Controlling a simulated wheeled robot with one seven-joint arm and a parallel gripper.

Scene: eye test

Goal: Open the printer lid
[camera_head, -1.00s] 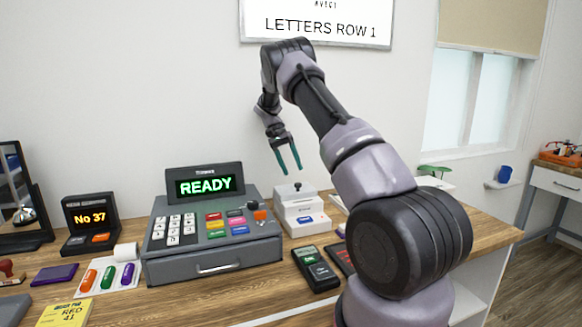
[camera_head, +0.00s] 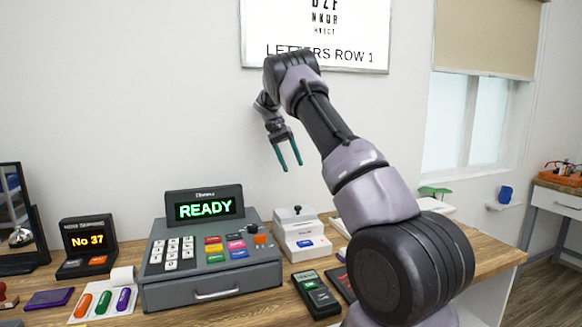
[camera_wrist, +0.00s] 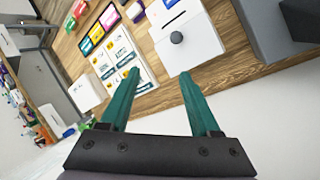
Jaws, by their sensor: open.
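A white box (camera_head: 303,238) with a dark knob on top and a blue label on its front stands on the wooden counter, right of the cash register. I take it for the printer, but no readable name confirms this. Its top looks closed. In the wrist view the white box (camera_wrist: 188,32) shows at the top, with its round dark knob (camera_wrist: 177,38) facing me. My gripper (camera_head: 290,167) is open and empty, in the air above the box and apart from it. Its two green fingers also show in the wrist view (camera_wrist: 160,73), with the knob beyond them.
The grey cash register (camera_head: 212,285) reading READY stands left of the box. A dark card terminal (camera_head: 316,294) lies in front of the box. A display reading No 37 (camera_head: 87,242) stands farther left. The wall is behind; the air around my gripper is clear.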

